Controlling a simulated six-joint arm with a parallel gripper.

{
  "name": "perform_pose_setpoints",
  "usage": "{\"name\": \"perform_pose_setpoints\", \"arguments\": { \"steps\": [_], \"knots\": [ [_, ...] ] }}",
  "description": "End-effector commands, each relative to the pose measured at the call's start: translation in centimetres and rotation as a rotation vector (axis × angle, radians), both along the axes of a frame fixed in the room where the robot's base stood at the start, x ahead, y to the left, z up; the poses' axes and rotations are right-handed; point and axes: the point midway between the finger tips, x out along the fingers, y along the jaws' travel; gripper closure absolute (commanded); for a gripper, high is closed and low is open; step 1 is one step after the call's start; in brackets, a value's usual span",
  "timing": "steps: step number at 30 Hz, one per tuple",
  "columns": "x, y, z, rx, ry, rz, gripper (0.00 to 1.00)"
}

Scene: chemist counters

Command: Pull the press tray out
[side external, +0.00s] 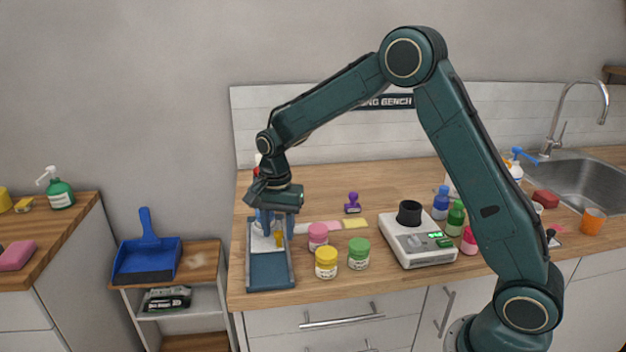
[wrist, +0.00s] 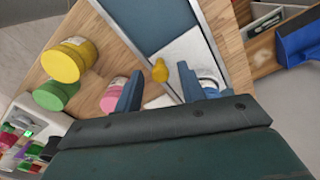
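The press tray stands at the left end of the wooden counter. It shows as a blue bed (side external: 270,270) between two side rails, with a pale plate (wrist: 192,52) at one end. A yellow knob (side external: 278,238) stands at the plate; it also shows in the wrist view (wrist: 159,70). My gripper (side external: 275,224) is over the pale plate, pointing down. In the wrist view my gripper (wrist: 160,86) is open, with one blue finger on either side of the knob. I cannot tell whether a finger touches it. My gripper hides the back of the press.
Pink (side external: 318,236), yellow (side external: 326,262) and green (side external: 358,253) jars stand close to the right of the press. A scale (side external: 415,240) and several bottles stand further right. A blue dustpan (side external: 147,258) lies on a lower shelf to the left, past the counter edge.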

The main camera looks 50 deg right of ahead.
Motion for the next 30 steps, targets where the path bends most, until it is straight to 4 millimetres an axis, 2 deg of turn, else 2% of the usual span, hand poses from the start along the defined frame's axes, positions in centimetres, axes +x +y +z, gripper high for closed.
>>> {"name": "perform_pose_setpoints", "arguments": {
  "steps": [1,6,12,17,30],
  "knots": [
    [0.0,0.0,0.0,0.000,0.000,0.000,0.70],
    [0.0,0.0,0.0,0.000,0.000,0.000,1.00],
    [-0.1,0.1,0.0,0.000,0.001,0.000,1.00],
    [-1.0,1.0,0.1,0.000,0.001,0.001,1.00],
    [-6.5,6.6,0.1,0.001,0.000,0.004,1.00]
  ]
}}
